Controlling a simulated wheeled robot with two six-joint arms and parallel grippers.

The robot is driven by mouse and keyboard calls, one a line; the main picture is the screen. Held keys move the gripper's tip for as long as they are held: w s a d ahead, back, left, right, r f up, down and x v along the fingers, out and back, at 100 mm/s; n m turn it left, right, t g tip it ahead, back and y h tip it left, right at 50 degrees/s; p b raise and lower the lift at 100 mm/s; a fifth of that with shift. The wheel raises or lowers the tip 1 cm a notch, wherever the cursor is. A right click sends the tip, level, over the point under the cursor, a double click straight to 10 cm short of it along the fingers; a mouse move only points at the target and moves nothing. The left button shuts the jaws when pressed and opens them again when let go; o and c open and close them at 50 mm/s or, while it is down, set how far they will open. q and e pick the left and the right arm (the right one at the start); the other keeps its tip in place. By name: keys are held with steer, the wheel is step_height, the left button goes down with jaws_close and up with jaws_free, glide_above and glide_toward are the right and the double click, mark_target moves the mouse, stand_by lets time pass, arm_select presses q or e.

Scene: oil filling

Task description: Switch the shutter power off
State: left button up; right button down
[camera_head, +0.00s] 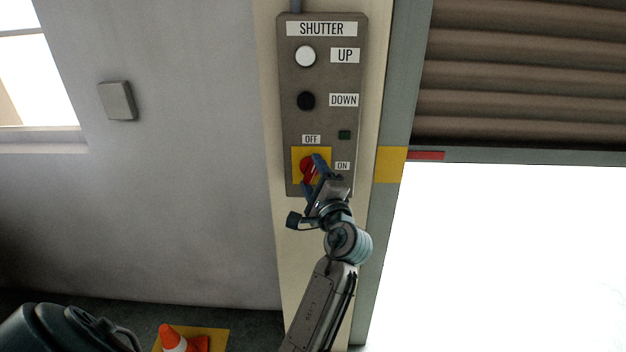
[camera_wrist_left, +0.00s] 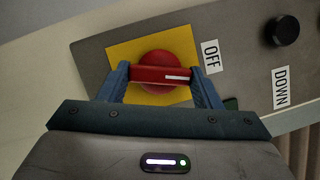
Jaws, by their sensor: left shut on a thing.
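The grey shutter control panel (camera_head: 320,75) is on the wall post, with UP and DOWN buttons above a red rotary switch (camera_head: 306,168) on a yellow plate (camera_head: 298,152). An OFF label (camera_head: 311,139) is above the plate and an ON label (camera_head: 343,166) is at its right. My left gripper (camera_head: 313,176) is shut on the red switch. In the left wrist view its blue fingers hold the two ends of the red handle (camera_wrist_left: 160,75). The handle's white mark points near the OFF label (camera_wrist_left: 210,56), tilted slightly toward the ON side. My right gripper is not in view.
A small green lamp (camera_head: 344,134) on the panel looks dark. The white UP button (camera_head: 306,56) and black DOWN button (camera_head: 306,101) are clear of my gripper. The brown shutter (camera_head: 520,75) is partly raised at the right. An orange cone (camera_head: 180,338) stands on the floor.

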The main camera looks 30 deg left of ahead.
arm_select(q)
steer(key=shift+n+g+h, duration=0.5)
steer(key=shift+n+g, duration=0.1)
steer(key=shift+n, duration=1.3)
steer(key=o, duration=1)
